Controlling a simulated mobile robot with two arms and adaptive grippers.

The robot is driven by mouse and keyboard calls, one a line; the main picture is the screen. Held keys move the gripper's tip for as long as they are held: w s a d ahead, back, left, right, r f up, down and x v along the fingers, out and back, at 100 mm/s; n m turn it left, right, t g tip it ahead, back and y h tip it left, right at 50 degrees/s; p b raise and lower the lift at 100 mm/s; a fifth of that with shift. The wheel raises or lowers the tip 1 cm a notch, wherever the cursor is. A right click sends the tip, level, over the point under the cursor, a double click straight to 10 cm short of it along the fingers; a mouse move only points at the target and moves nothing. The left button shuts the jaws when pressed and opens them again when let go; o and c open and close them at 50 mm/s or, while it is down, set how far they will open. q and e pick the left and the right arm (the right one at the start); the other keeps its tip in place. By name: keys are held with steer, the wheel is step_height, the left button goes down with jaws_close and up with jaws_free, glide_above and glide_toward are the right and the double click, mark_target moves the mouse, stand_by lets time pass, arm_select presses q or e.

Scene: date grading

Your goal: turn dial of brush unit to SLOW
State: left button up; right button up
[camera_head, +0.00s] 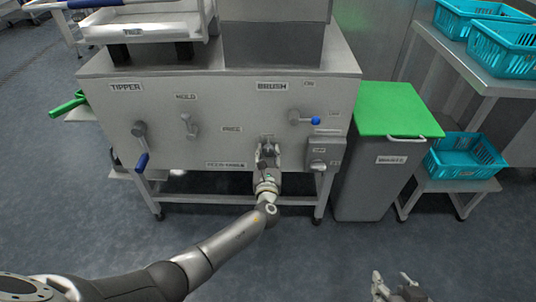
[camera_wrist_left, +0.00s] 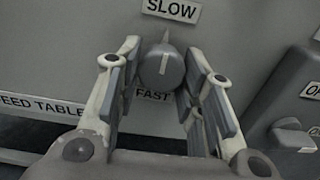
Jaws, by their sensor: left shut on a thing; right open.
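The grey round dial (camera_wrist_left: 162,70) of the brush unit is on the steel front panel in the left wrist view. A SLOW label (camera_wrist_left: 171,9) is above it and a FAST label (camera_wrist_left: 153,95) below. Its narrow pointer sticks up toward SLOW. My left gripper (camera_wrist_left: 160,85) has one finger on each side of the dial and is shut on it. In the head view my left gripper (camera_head: 267,150) is at the panel below the BRUSH label (camera_head: 272,86) and mostly hides the dial. My right gripper (camera_head: 398,285) is open and empty at the bottom right, away from the machine.
A blue-tipped lever (camera_head: 300,118) is up and right of the dial, and a switch box (camera_head: 324,153) is to its right. Another blue-handled lever (camera_head: 140,145) is at left. A green-lidded bin (camera_head: 388,150) stands right of the machine. The floor in front is clear.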

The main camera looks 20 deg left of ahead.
arm_select(q)
steer(key=o, duration=1)
steer(key=v, duration=1.2)
